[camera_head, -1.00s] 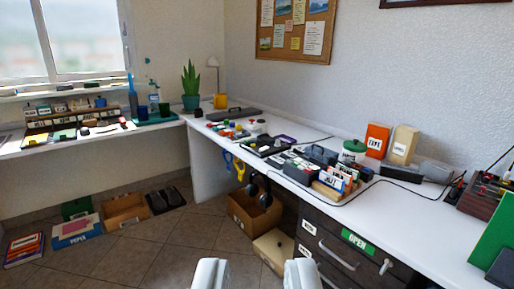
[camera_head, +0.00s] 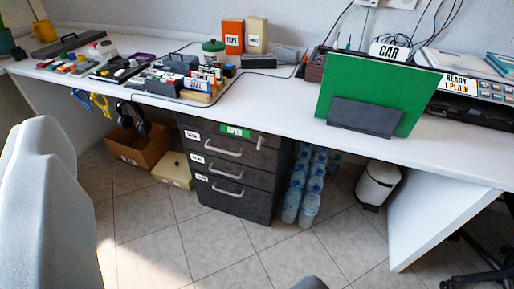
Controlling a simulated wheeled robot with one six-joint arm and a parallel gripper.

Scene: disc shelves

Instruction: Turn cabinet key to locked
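The dark drawer cabinet (camera_head: 232,189) stands under the white desk, with three drawers in front, each with a pale handle. A green label (camera_head: 235,131) is on the top drawer; it read OPEN in the earlier frame. A small silver piece, apparently the key (camera_head: 259,143), sticks out at the top right of the cabinet front; its exact angle is too small to tell. I cannot make out my gripper. A large pale grey shape fills the left edge and a small grey tip shows at the bottom; I cannot tell what they are.
The tiled floor in front is clear.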

